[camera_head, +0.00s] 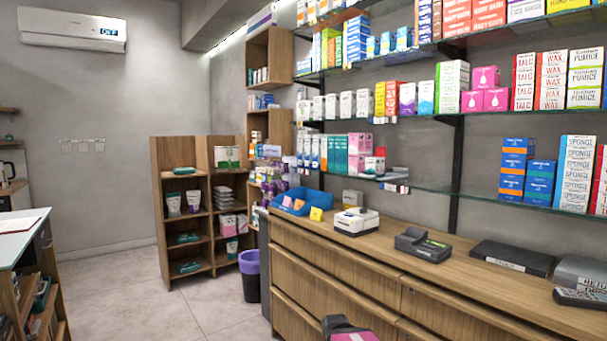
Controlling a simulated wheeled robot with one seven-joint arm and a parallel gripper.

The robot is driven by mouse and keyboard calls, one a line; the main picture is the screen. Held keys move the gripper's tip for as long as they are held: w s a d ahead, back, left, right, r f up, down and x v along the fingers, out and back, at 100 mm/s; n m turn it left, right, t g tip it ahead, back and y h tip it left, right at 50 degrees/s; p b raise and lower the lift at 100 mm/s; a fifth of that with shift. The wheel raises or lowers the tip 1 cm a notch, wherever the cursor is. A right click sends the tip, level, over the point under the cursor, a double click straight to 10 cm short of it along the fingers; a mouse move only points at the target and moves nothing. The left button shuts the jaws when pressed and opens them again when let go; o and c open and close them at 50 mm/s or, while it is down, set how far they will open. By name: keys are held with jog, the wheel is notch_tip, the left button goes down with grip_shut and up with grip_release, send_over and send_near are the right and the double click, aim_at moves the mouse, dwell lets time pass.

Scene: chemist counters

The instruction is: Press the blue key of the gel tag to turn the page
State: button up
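Small tags sit on the edges of the glass wall shelves. One group of tags (395,188) is on the lower shelf edge, white with small red and blue marks. Another group (384,120) is on the shelf edge above it. They are too small to read, so I cannot tell which is the gel tag or make out a blue key or a page. My gripper is not clearly in view. A dark and pink shape cut off at the bottom edge may be part of my arm, but I cannot tell.
A wooden drawer counter (440,290) runs below the shelves. On it are a blue bin (300,203), a white printer (356,221), a dark card terminal (423,245) and a black box (512,258). A waste bin (250,277) stands at its far end. Floor to the left is clear.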

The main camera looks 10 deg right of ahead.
grip_shut()
jog(key=shift+w, duration=0.1)
dwell(1.5)
